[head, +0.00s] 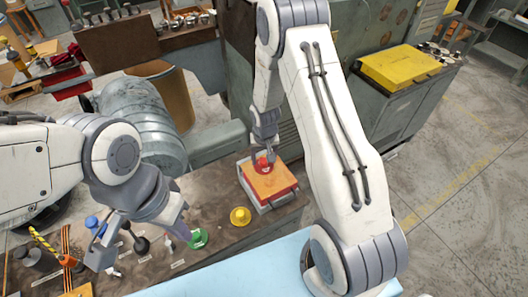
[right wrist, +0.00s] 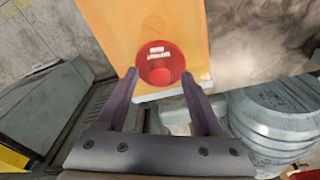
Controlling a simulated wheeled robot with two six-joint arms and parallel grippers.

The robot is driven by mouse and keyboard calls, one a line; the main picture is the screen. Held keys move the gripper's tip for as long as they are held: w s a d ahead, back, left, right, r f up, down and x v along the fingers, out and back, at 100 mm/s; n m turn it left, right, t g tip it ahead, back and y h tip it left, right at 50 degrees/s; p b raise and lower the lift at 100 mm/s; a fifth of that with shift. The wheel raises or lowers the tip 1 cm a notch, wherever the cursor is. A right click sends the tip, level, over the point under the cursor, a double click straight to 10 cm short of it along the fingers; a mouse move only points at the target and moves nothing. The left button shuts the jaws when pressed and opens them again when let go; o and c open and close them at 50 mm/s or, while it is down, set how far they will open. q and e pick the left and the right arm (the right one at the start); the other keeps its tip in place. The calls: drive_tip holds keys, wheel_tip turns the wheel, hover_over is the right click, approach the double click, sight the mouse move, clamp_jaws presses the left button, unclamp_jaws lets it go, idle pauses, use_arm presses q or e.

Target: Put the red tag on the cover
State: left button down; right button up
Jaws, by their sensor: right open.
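The red tag (head: 262,165), a round disc with a raised knob and white lettering, lies on the orange cover (head: 275,183). The cover is the flat top of a red and grey box on the bench. In the right wrist view the red tag (right wrist: 153,48) lies near the edge of the orange cover (right wrist: 110,30). My right gripper (head: 265,154) is over the tag. Its fingers (right wrist: 159,76) are open, one on each side of the tag's knob, and not closed on it. My left gripper (head: 142,240) is open and empty above the bench's left part.
A yellow tag (head: 240,216) and a green tag (head: 198,239) lie on the brown bench left of the box. Several tools stand at the bench's left end. A grey ribbed machine (head: 145,120) stands behind. A yellow case (head: 398,68) sits on a cabinet at right.

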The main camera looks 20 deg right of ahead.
wheel_tip(320, 180, up, 23)
drive_tip(key=s+p, duration=0.1)
drive_tip(key=p, duration=0.7)
drive_tip(key=shift+a+p, duration=0.15)
drive_tip(key=shift+p, duration=0.25)
drive_tip(key=shift+s, duration=0.1)
idle(0.6)
drive_tip(key=s+a+f+n+y+b, duration=0.15)
drive_tip(key=s+a+n+b, duration=0.35)
drive_tip(key=s+a+b, duration=0.55)
drive_tip(key=s+a+f+n+b, duration=0.1)
drive_tip(key=s+a+n+b, duration=0.1)
drive_tip(key=s, duration=0.5)
drive_tip(key=s+a+f+n+g+b, duration=0.1)
drive_tip(key=s+a+f+n+b, duration=0.1)
drive_tip(key=s, duration=0.6)
drive_tip(key=shift+a+n, duration=0.6)
drive_tip(key=shift+a, duration=0.1)
